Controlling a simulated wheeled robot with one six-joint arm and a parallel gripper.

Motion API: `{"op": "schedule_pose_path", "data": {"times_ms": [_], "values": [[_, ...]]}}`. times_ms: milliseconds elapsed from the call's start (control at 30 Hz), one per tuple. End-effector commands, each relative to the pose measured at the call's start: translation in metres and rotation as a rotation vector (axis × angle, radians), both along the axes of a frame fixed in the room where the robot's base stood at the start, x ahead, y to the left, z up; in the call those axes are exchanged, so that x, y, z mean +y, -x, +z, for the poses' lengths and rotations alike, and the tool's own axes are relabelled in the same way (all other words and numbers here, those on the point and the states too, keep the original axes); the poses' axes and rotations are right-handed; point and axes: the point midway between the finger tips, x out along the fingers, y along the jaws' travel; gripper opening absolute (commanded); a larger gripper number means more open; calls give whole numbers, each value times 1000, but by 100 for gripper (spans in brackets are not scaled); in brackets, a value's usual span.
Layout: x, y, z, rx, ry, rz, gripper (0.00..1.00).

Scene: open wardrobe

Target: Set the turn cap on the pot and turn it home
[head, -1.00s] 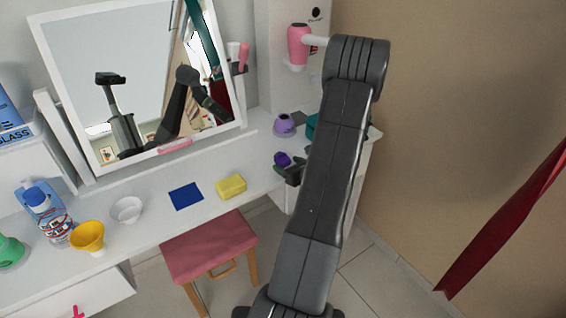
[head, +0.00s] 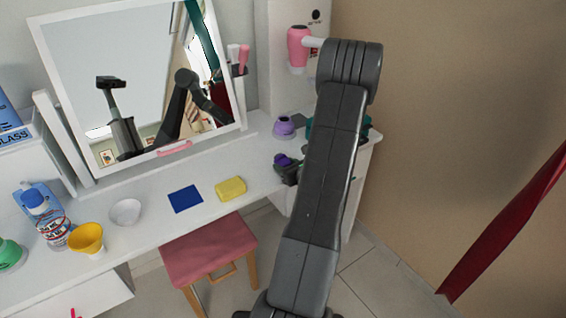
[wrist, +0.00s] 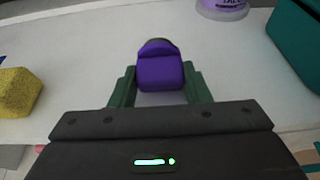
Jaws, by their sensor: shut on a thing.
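The purple turn cap (wrist: 160,72) is between the green fingers of my gripper (wrist: 160,88) in the wrist view, and the jaws are shut on it. In the head view the cap (head: 282,160) shows just left of my arm, over the right part of the dresser top, with my gripper (head: 288,172) partly hidden by the arm. The pot (head: 284,127) is pale lilac and stands farther back on the dresser top. Its lower part (wrist: 222,8) shows at the top edge of the wrist view, apart from the cap.
A yellow sponge (head: 231,188) lies left of the gripper, beside a blue cloth (head: 186,198). A teal container (wrist: 300,40) stands on the right. A mirror (head: 140,80) stands behind. A pink stool (head: 208,246) is in front of the white dresser top (head: 262,180).

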Motion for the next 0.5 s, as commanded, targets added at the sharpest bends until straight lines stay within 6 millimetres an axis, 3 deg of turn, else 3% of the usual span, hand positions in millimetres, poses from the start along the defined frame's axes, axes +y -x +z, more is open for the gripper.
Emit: {"op": "schedule_pose_path", "data": {"times_ms": [500], "values": [[0, 0, 43, -1, 1, 0, 19]]}}
